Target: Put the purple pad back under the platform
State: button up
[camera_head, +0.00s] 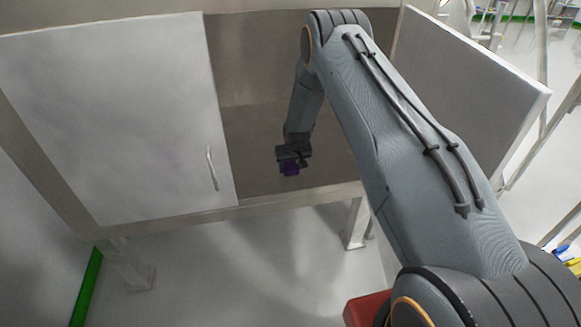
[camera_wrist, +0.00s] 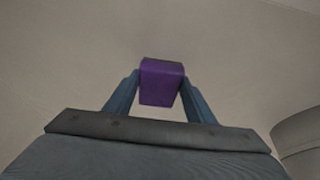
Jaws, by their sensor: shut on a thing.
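The purple pad (camera_wrist: 161,84) is a small block held between the two fingers of my gripper (camera_wrist: 160,92) in the wrist view. My gripper is shut on the pad, over the cabinet floor (camera_head: 325,165). I cannot tell whether the pad touches that floor. The platform (camera_head: 255,4) shows only as a strip along the top edge of the head view.
The left cabinet door (camera_head: 115,120) is shut and has a bar handle (camera_head: 211,168). The right door (camera_head: 468,92) stands open, close to my arm. The cabinet's front edge (camera_head: 290,199) runs below the opening. A rounded grey object (camera_wrist: 302,140) is at the wrist view's lower right.

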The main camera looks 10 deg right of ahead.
jog(key=o, duration=1)
